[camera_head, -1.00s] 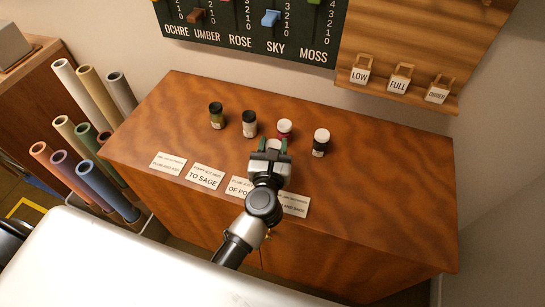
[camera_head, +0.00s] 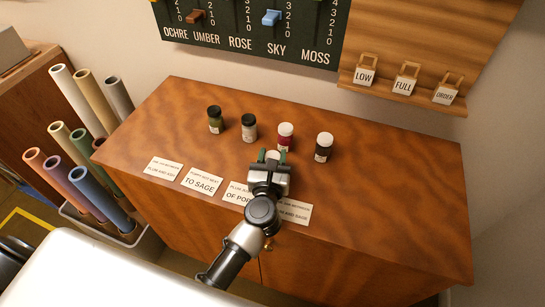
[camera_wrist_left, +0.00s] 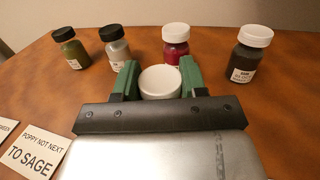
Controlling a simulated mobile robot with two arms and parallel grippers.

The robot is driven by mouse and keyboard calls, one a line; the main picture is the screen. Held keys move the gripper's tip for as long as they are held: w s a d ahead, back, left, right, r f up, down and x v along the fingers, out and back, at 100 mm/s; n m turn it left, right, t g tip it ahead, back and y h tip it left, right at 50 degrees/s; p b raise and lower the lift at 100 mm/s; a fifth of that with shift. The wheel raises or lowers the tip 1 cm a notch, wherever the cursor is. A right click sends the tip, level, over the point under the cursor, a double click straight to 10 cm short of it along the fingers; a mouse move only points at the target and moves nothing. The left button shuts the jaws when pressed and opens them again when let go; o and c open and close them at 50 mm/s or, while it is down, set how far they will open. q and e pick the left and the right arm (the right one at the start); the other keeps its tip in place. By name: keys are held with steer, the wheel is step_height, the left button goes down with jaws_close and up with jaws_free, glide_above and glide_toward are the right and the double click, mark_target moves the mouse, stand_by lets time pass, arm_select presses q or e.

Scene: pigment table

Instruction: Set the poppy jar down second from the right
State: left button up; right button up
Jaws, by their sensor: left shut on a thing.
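My left gripper (camera_head: 273,157) is shut on a white-lidded jar (camera_wrist_left: 160,82). It holds it in front of the row of jars; its body and label are hidden, so I cannot read its name. In the head view its lid (camera_head: 272,155) shows between the green fingers. The row has, left to right, an olive jar (camera_head: 215,120) and a grey jar (camera_head: 249,128) with black lids, a crimson jar (camera_head: 285,138) with a white lid, and a dark jar (camera_head: 323,148), whose lid looks white in the wrist view (camera_wrist_left: 246,58). My right gripper is out of view.
Several printed cards lie along the front of the wooden cabinet top (camera_head: 400,190), including one reading "TO SAGE" (camera_head: 201,181). Rolled tubes (camera_head: 98,190) stand in a bin at left. The top right of the dark jar is clear. A slider board (camera_head: 250,35) hangs behind.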

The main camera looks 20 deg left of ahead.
arm_select(q)
steer(key=o, duration=1)
steer(key=shift+c, duration=0.2)
steer(key=shift+r+p, duration=0.2)
steer(key=shift+p, duration=0.1)
steer(key=shift+s+f, duration=0.15)
steer(key=shift+s, duration=0.2)
steer(key=s+b, duration=0.1)
steer(key=s, duration=0.2)
steer(key=s+d+b, duration=0.1)
steer(key=s, duration=0.3)
steer(key=s+d, duration=0.1)
steer(key=s, duration=0.2)
steer(key=shift+s+b, duration=0.2)
steer(key=shift+b, duration=0.2)
steer(key=shift+s+d, duration=0.1)
steer(key=shift+s, duration=0.3)
